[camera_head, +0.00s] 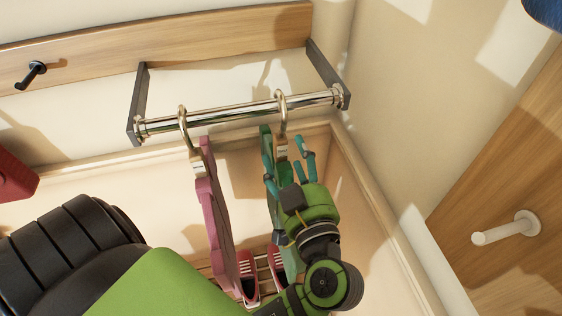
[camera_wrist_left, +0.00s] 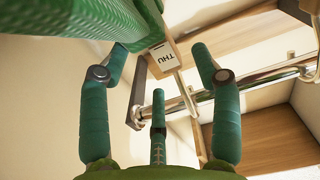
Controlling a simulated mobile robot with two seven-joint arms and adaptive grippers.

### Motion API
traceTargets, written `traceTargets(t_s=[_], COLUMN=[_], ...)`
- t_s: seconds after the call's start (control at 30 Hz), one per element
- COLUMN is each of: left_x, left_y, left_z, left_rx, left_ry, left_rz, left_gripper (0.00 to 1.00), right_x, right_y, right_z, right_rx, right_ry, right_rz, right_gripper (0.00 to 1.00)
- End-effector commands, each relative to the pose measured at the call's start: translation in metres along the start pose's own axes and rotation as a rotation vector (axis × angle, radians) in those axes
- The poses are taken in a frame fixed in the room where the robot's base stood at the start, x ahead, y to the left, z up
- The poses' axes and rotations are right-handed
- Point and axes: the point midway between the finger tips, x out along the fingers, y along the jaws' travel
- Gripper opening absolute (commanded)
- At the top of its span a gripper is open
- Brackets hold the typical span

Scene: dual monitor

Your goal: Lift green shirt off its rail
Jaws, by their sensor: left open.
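The green shirt (camera_head: 266,144) hangs on a hanger hook (camera_head: 281,105) over the metal rail (camera_head: 235,111), to the right of a pink shirt (camera_head: 215,215). In the wrist view the tag and hanger stem lie between the teal fingers (camera_wrist_left: 160,70). My right gripper is not in view.
The pink shirt's hook (camera_head: 183,125) sits left on the same rail. Dark brackets (camera_head: 328,72) hold the rail on a wooden board (camera_head: 190,35). Red shoes (camera_head: 250,278) stand on a rack below.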

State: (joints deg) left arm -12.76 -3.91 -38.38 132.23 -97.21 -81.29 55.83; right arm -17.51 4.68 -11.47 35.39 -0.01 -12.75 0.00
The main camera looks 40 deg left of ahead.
Motion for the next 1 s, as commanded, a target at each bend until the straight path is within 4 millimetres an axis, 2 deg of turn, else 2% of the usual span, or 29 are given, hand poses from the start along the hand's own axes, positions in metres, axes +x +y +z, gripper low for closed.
traceTargets(t_s=[0.1, 0.2, 0.47, 0.5, 0.57, 0.63, 0.67, 1.0], left_x=[0.019, 0.030, 0.034, 0.034, 0.034, 0.034, 0.034, 0.034], left_y=[-0.003, -0.003, -0.002, -0.002, -0.002, -0.002, -0.002, -0.002], left_z=[-0.002, -0.001, 0.002, 0.002, 0.002, 0.002, 0.002, 0.001], left_rx=[0.003, 0.003, 0.001, 0.002, 0.002, 0.002, 0.002, 0.002], left_ry=[0.006, 0.004, 0.000, 0.000, 0.000, 0.000, 0.000, 0.001], left_rz=[0.001, 0.002, 0.004, 0.004, 0.004, 0.004, 0.004, 0.003], left_gripper=[0.63, 0.63, 0.63, 0.59, 0.35, 0.07, 0.00, 0.00], right_x=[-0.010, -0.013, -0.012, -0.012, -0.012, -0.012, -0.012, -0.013], right_y=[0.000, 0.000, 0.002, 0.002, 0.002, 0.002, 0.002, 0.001], right_z=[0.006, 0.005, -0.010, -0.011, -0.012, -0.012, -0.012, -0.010], right_rx=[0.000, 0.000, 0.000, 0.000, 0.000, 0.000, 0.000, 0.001], right_ry=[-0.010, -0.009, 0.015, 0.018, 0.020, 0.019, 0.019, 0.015], right_rz=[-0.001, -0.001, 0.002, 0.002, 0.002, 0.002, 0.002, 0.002], right_gripper=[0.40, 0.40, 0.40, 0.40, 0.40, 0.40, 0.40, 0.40])
